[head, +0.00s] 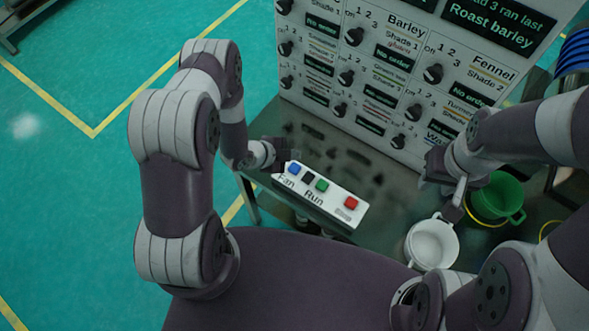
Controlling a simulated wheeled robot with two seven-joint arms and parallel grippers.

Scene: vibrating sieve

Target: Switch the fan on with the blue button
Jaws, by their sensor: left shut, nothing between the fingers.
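A white button box (330,198) lies at the table's near left edge. Its blue button (294,169) sits at the left end above the word "Fan". A green button (322,185) sits near "Run", and a red button (351,202) is at the right end. A dark square lies between blue and green. My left gripper (285,156) is shut and empty, just behind and beside the blue button; whether it touches the button I cannot tell. My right gripper (455,200) is by the white mug (432,246); its fingers are partly hidden.
A grey panel (385,60) with several black knobs and dark label displays stands behind the box. A green mug (498,198) stands at the right, behind the white mug. The dark table top (380,190) is clear between box and mugs.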

